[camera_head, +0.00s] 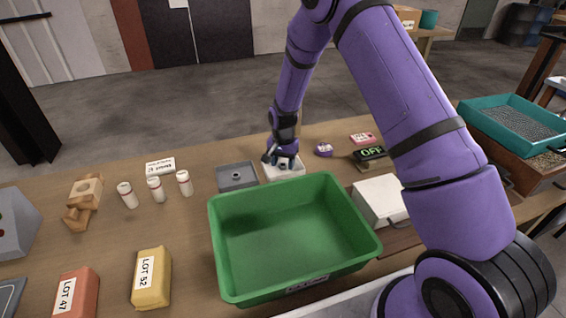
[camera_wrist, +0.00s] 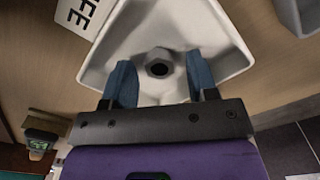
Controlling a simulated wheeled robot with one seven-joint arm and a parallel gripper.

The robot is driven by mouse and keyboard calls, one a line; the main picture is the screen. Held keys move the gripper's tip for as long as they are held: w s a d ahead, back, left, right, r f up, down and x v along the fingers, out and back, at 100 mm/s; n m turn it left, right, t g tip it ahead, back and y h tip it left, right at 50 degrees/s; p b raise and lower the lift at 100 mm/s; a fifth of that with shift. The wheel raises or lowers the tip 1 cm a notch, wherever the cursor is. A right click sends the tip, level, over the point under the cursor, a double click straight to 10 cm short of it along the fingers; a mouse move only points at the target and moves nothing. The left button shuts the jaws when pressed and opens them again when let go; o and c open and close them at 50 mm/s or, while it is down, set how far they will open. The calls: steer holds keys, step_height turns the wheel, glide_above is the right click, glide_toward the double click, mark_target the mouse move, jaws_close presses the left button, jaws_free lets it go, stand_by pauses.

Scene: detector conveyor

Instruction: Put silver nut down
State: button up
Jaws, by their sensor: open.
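The silver nut (camera_wrist: 157,68) shows in the wrist view as a grey piece with a dark round hole. It sits in the white tray (camera_wrist: 222,22), near its middle. My gripper (camera_wrist: 160,82) is open, with one blue finger on each side of the nut and a gap to it. In the head view my gripper (camera_head: 283,160) is low over the white tray (camera_head: 290,176), behind the green bin, and largely hides the nut there.
A grey tray (camera_head: 224,184) with a small piece in it stands left of the white tray. The large green bin (camera_head: 290,290) is in front.

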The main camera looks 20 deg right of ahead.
step_height(320, 180, up, 12)
step_height(320, 180, up, 14)
steer(key=n+t, duration=0.1)
steer(key=n, duration=0.1)
glide_above(283, 164)
steer(key=s+d, duration=0.2)
steer(key=s, duration=0.5)
steer(key=s+d+r+n+t, duration=0.1)
steer(key=s+d+r+n, duration=0.1)
steer(key=s+r, duration=0.7)
steer(key=s+d+r+n+t, duration=0.1)
steer(key=s+d+r+t, duration=0.1)
steer(key=s+r, duration=0.7)
steer(key=s+f+n+t, duration=0.1)
steer(key=s+n, duration=0.1)
steer(key=s, duration=1.2)
steer(key=shift+s+d+f, duration=0.3)
steer(key=shift+s+f, duration=0.05)
